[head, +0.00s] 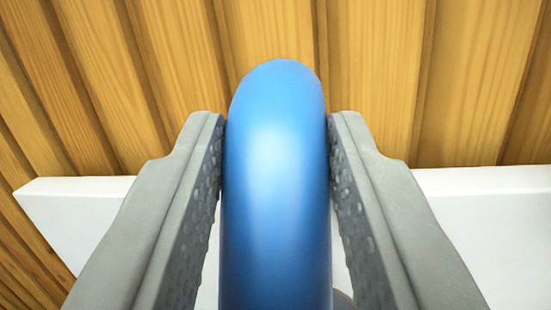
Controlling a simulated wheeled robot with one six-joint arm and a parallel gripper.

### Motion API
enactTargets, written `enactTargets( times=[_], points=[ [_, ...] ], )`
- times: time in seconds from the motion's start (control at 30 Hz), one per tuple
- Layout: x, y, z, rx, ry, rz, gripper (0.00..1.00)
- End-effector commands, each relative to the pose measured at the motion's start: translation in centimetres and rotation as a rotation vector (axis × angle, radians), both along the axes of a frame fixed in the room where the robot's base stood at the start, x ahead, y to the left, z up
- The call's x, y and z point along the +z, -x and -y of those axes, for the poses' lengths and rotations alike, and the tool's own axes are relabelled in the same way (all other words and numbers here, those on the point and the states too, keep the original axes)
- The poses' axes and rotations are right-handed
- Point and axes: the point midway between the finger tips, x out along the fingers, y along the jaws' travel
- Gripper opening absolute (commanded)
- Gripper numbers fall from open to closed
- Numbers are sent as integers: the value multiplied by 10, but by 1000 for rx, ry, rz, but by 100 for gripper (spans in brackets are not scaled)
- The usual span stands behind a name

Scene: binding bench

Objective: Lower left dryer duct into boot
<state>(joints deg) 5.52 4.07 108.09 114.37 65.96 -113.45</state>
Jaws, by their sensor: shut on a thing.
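A glossy blue rounded piece (275,190) stands between the fingers of my gripper (277,145) in the middle of the head view. It looks like the curved end of a duct, but I cannot tell for sure that it is the left dryer duct. Both grey fingers with bumpy inner pads press against its sides, so my gripper is shut on it. Its lower part runs out of the bottom of the picture. No boot can be made out.
A white flat slab or board (80,215) lies behind the fingers and shows on both sides of them. Behind it, a surface of wooden planks (380,70) fills the upper part of the view. A small grey bit shows at the bottom beside the blue piece.

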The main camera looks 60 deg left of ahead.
Motion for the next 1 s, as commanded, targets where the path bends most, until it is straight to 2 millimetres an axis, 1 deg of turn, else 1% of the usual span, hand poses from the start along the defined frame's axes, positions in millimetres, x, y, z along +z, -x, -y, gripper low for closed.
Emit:
enactTargets(
  times=[0.37,0.4,0.47,0.5,0.83,1.0],
  points=[
    [-1,0,0,0,-3,2,0],
    [-1,0,1,0,-3,2,33],
    [-1,0,0,0,-2,2,44],
    [-1,0,0,0,-2,2,52],
    [-1,1,2,0,-2,2,52],
    [-4,10,14,0,-3,1,52]
  ],
)
